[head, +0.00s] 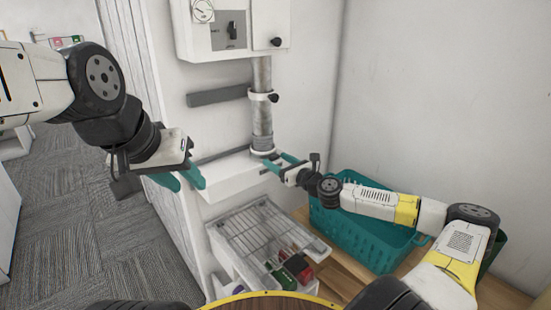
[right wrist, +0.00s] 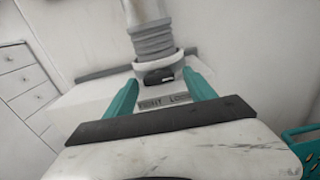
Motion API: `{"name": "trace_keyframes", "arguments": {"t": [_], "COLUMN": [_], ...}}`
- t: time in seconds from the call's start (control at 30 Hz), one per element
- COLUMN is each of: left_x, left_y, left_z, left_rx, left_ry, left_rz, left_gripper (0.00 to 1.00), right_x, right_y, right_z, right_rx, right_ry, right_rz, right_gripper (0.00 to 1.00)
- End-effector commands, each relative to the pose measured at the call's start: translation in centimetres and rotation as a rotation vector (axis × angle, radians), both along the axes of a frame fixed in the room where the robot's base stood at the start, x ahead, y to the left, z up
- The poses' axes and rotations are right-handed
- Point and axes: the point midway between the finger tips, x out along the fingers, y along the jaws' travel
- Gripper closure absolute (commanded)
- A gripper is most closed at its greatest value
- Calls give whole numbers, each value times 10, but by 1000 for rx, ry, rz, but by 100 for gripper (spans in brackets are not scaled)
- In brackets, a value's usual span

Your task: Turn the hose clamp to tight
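A grey ribbed hose (head: 262,120) runs down from a wall box to a pale collar (head: 263,152) on a white ledge. In the right wrist view the collar (right wrist: 178,66) carries a black knob (right wrist: 160,76), apparently the clamp's handle, above a partly hidden label (right wrist: 166,101). A second band with a dark knob (head: 274,97) sits higher on the hose. My right gripper (head: 275,163) is open in front of the collar; its teal fingers (right wrist: 163,98) stand apart, one on each side of the knob in view, with nothing held. My left gripper (head: 184,179) is open and empty, left of the ledge.
The white ledge (head: 236,181) juts from the wall below the hose. A wire rack (head: 255,232) and a tray with small items (head: 292,266) lie below. A teal basket (head: 365,245) stands under my right arm. The wall box (head: 231,30) is above.

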Motion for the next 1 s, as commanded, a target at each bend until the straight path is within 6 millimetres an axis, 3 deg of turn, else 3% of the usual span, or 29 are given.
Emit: {"name": "trace_keyframes", "arguments": {"t": [0.33, 0.7, 1.0], "left_x": [0, 0, 0], "left_y": [0, 0, 0], "left_z": [0, 0, 0], "left_rx": [0, 0, 0], "left_ry": [0, 0, 0], "left_rz": [0, 0, 0], "left_gripper": [64, 64, 64], "right_x": [-3, -50, -64], "right_y": [-3, -37, -46], "right_z": [1, 0, 0], "right_rx": [0, 1, 1], "right_ry": [-1, 0, -1], "right_rz": [0, -2, 1], "right_gripper": [36, 36, 36]}}
